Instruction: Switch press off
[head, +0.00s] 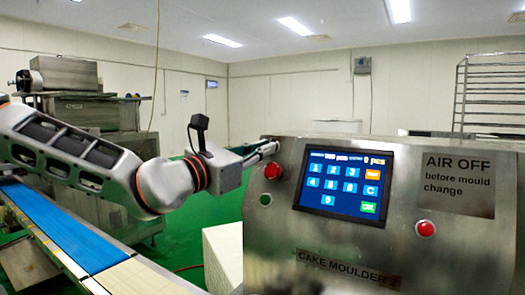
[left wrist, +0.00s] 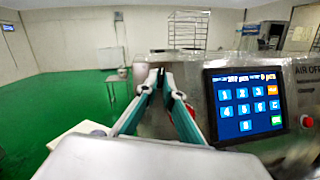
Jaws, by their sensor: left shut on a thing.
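The steel cake moulder (head: 345,262) stands at the right, with a lit keypad screen (head: 342,184) that also shows in the left wrist view (left wrist: 243,106). A red button (head: 272,171) is at the panel's upper left, above a green button (head: 265,199). Another red button (head: 426,228) is right of the screen. My left gripper (head: 268,148) is at the machine's upper left edge, just above the upper red button. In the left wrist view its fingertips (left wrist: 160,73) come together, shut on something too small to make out. My right gripper is not in view.
A blue conveyor belt (head: 62,225) runs along the left below my arm. A white box (head: 222,255) stands left of the machine. A wire rack (head: 487,95) stands behind it. Green floor (head: 195,235) is open between belt and machine.

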